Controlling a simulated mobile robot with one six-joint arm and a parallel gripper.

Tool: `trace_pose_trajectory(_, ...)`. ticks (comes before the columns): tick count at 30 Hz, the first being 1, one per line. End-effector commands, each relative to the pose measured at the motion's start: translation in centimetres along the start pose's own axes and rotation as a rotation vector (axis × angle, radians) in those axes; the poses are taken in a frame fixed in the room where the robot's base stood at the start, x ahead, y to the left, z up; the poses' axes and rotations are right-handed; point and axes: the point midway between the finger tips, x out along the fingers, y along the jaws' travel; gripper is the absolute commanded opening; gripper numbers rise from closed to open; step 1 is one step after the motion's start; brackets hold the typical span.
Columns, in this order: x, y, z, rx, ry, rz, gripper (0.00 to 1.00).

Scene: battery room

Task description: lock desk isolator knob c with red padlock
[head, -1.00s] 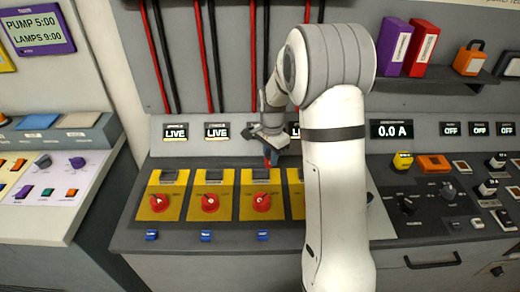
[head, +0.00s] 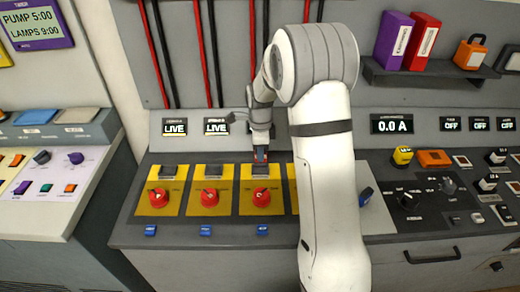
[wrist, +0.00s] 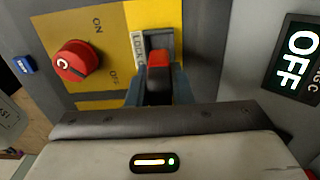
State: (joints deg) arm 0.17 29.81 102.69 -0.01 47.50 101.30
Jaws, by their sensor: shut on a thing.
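The red knob of isolator C (head: 262,197) sits on a yellow panel (head: 248,209) on the desk. In the wrist view this knob (wrist: 75,60) carries a C, with ON and OFF printed beside it. My gripper (head: 261,156) points down at the top of this panel. In the wrist view my gripper (wrist: 158,90) is shut on a red and black piece, apparently the red padlock (wrist: 158,62). This piece is at a grey frame (wrist: 158,36) on the panel. My jaws cover its lower part, so I cannot tell whether it is seated in the frame.
Knobs A (head: 158,197) and B (head: 210,197) stand to the left on similar panels. A display in the wrist view reads OFF (wrist: 298,55). My arm hides the panels to the right. An orange padlock-shaped item (head: 470,53) stands on the shelf.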

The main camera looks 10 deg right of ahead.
Motion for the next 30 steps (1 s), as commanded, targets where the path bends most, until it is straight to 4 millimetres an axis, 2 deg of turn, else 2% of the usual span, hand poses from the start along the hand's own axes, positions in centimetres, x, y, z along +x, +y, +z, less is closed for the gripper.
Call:
trace_pose_trajectory(3, 1.8, 0.0, 0.0, -0.001, 0.000, 0.001, 0.00)
trace_pose_trajectory(9, 3.2, 0.0, 0.0, -0.002, 0.000, 0.000, 0.00)
trace_pose_trajectory(30, 3.4, 0.0, 0.2, -0.004, 0.000, -0.001, 0.00)
